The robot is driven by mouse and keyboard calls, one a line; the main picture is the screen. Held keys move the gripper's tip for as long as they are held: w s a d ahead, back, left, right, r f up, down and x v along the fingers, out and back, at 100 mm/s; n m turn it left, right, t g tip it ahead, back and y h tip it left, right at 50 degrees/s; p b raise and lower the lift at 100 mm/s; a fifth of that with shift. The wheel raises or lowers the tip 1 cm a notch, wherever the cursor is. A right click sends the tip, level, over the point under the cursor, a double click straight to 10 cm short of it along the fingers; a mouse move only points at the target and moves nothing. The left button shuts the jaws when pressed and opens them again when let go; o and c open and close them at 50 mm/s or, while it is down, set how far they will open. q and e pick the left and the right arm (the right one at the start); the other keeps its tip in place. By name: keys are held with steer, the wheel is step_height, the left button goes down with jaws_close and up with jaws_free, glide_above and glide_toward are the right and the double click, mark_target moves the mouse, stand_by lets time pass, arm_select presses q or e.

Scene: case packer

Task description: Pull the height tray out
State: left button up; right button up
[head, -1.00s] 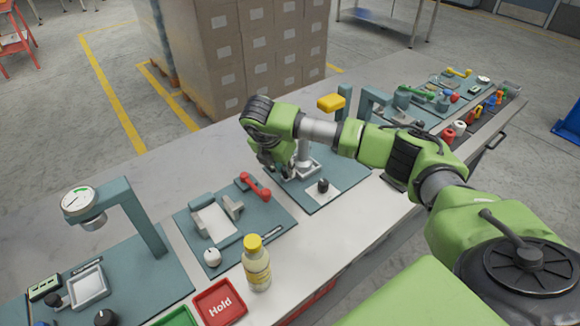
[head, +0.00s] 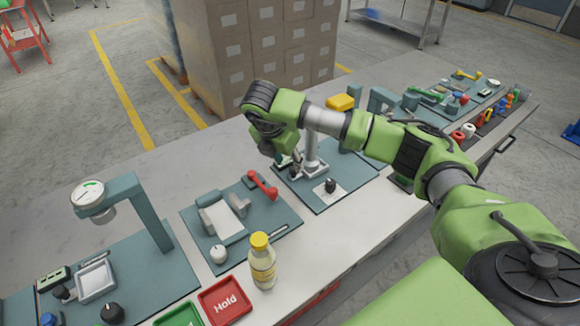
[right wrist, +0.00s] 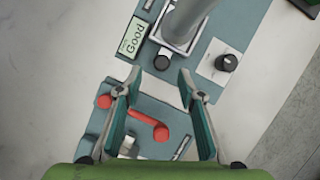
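No tray carries a readable height label. A light square tray (head: 96,281) lies on the left station's teal base, near the dial gauge (head: 90,197) on its teal arm. A white plate (head: 321,194) with a black knob (head: 330,185) lies on the middle station beside a grey post (head: 311,150); plate (right wrist: 208,70) and knob (right wrist: 227,62) also show in the right wrist view. My right gripper (head: 288,165) is above the bench near this post. In the right wrist view its fingers (right wrist: 157,92) are apart and empty, over the red-handled fixture (right wrist: 150,125). My left gripper is out of view.
A yellow-capped bottle (head: 262,265) and a red Hold pad (head: 224,301) stand near the front edge. A red handle (head: 262,186) rises from the fixture left of the gripper. A Good display (right wrist: 133,38) lies by the post.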

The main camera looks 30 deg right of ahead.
steer(key=v, duration=0.8)
